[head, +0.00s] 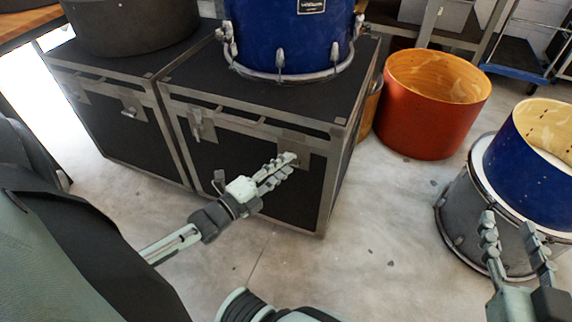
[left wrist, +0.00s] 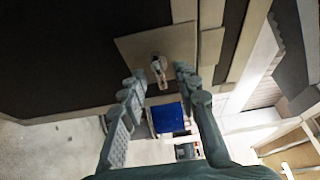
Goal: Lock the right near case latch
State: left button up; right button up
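The right black case (head: 238,160) has metal edges and a front latch near each end. My left gripper (head: 287,160) is at the right-hand latch, whose square plate (head: 300,141) shows behind the fingertips. In the left wrist view the latch's small metal tab (left wrist: 160,72) stands on the plate (left wrist: 130,46), between and just beyond the fingertips. The left fingers (left wrist: 160,75) are apart, with a visible gap on both sides of the tab. The head view hides most of this latch. My right gripper (head: 508,222) is open and empty at the lower right.
A blue drum (head: 260,40) stands on the right case. The left case (head: 120,135) carries a dark drum (head: 130,25). An orange-red drum (head: 420,115) stands right of the cases. A blue shell (head: 525,170) rests on a grey drum (head: 465,215). Floor before the cases is clear.

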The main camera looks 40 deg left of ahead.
pick_arm(q)
jog(key=shift+w+d, duration=0.1)
jog(key=shift+w, duration=0.55)
pick_arm(e)
jog(key=shift+a+r, duration=0.2)
jog(key=shift+r, duration=0.15)
pick_arm(q)
grip_shut()
